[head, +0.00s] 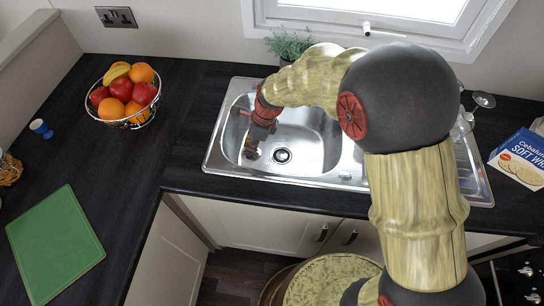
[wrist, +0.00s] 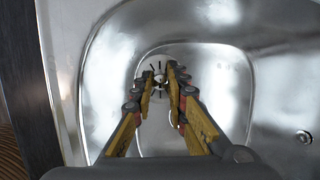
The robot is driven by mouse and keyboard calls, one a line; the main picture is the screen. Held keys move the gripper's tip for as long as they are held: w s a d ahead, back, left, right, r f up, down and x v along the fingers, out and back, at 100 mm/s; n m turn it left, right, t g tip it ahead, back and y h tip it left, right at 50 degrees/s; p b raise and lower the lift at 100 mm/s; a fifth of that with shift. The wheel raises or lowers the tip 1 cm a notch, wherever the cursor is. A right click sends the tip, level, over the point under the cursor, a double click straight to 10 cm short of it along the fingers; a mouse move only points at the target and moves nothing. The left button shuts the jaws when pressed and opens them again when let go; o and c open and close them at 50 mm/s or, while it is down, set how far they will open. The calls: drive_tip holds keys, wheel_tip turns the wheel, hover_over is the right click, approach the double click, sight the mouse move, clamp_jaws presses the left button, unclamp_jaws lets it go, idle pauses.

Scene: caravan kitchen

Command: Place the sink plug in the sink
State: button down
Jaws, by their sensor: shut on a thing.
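The sink (head: 310,172) is a shiny steel basin with a drain (head: 282,156) in its floor. My gripper (head: 250,152) reaches down into the left part of this basin, left of the drain in the head view. In the wrist view my gripper (wrist: 162,75) has its fingertips close together, shut on a small metallic thing, apparently the sink plug (wrist: 160,81). The plug is small and partly covered by the fingers. Dark radial slots of the drain show around and behind the fingertips. I cannot tell how high the plug is above the floor.
A fruit bowl (head: 125,95) stands on the dark worktop left of the sink. A green board (head: 55,243) lies farther left. A plant (head: 288,45) is behind the sink. A box (head: 520,158) and glasses are at the right. A small round fitting (wrist: 303,137) shows in the wrist view.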

sight(253, 161)
wheel_tip(253, 161, down, 9)
drive_tip(key=b, duration=0.3)
drive_tip(key=shift+f, duration=0.2)
drive_tip(key=shift+f+b, duration=0.2)
drive_tip(key=shift+b, duration=0.1)
drive_tip(key=c, duration=1.8)
unclamp_jaws()
drive_tip(key=shift+o, duration=0.2)
drive_tip(key=shift+r, duration=0.15)
